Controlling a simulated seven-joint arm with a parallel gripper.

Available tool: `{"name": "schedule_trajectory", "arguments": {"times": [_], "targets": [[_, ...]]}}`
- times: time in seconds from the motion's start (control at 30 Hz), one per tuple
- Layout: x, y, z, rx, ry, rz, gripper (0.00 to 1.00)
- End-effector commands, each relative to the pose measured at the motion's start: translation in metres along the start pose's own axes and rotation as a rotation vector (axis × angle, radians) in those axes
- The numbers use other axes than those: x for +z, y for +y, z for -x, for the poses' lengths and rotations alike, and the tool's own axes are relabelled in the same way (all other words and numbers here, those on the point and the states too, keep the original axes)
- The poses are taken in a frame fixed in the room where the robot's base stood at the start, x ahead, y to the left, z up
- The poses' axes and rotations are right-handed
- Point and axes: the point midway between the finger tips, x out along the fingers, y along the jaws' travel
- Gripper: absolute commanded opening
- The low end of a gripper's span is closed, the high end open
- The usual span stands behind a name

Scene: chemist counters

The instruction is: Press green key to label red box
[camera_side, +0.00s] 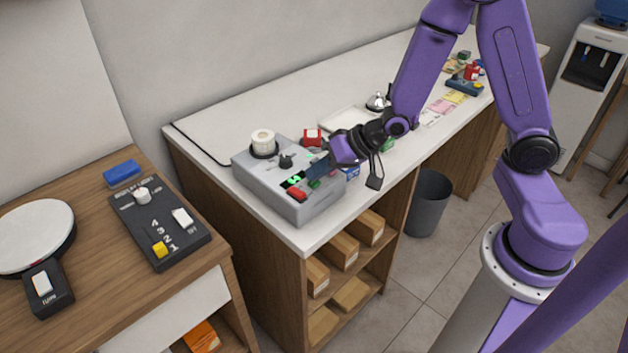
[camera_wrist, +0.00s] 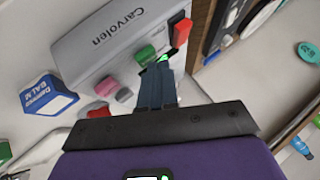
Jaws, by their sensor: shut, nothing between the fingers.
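The grey label machine (camera_side: 290,205) stands on the white counter and carries a white roll (camera_side: 263,140). Its green key (camera_side: 314,184) sits beside a red key (camera_side: 297,194) and a lit green display (camera_side: 294,180). The wrist view shows the green key (camera_wrist: 146,53), the red key (camera_wrist: 181,33) and a pink key (camera_wrist: 107,86). The red box (camera_side: 312,138) stands behind the machine. My gripper (camera_side: 312,173) is shut and empty over the keys. In the wrist view its fingertips (camera_wrist: 162,66) are just right of the green key; I cannot tell whether they touch it.
A blue and white box (camera_wrist: 48,95) lies beside the machine. A white tray (camera_side: 345,120) and a bell (camera_side: 377,102) are farther along the counter. A wooden desk with a dark key panel (camera_side: 160,240) stands at the left. A bin (camera_side: 428,200) is on the floor.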

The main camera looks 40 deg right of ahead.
Motion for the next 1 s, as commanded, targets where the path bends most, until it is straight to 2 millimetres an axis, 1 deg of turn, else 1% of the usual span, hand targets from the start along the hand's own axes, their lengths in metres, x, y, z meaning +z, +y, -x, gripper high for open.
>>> {"name": "schedule_trajectory", "arguments": {"times": [0.57, 1.0], "targets": [[0.001, 0.001, -0.001, 0.001, -0.001, 0.000, 0.00], [-0.007, -0.007, 0.010, 0.001, 0.000, 0.000, 0.00]]}}
